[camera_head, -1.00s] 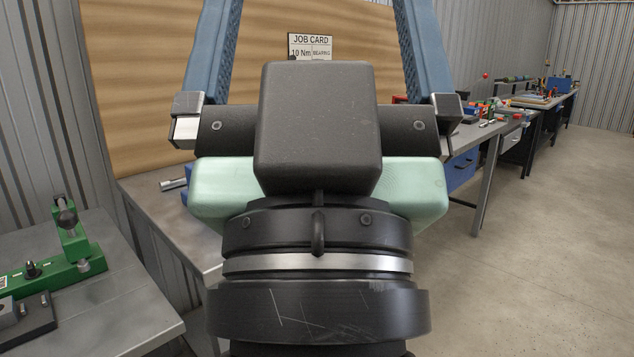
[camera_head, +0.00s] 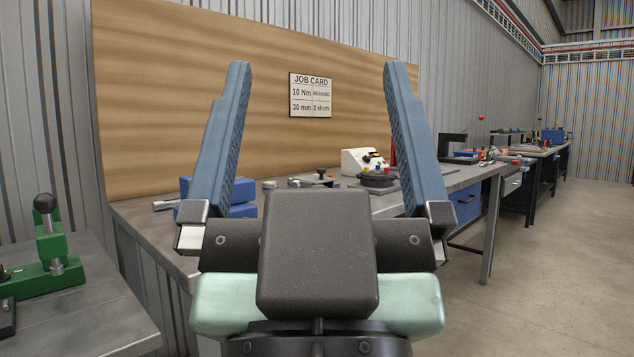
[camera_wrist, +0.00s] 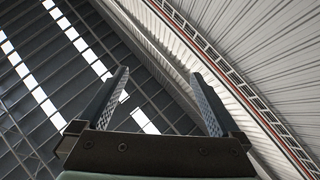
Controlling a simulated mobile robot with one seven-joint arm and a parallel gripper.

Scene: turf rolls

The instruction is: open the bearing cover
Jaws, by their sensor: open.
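My gripper (camera_head: 316,70) is open, with its two blue fingers spread wide and nothing between them. It points up in front of the workbench (camera_head: 140,216). The wrist view also shows my gripper (camera_wrist: 160,74) open and empty against the roof. I cannot identify the bearing cover for certain. A round black part (camera_head: 376,179) with small coloured pieces around it lies on the bench, seen between the fingers in the head view. My gripper is apart from it. My wrist hides some of the bench's near side.
A white box with coloured buttons (camera_head: 362,160) stands behind the round part. Blue blocks (camera_head: 228,196) are at the bench's left. A job card (camera_head: 310,95) hangs on the wooden board. A green tool (camera_head: 48,250) stands on a left bench. The floor (camera_head: 560,260) at right is clear.

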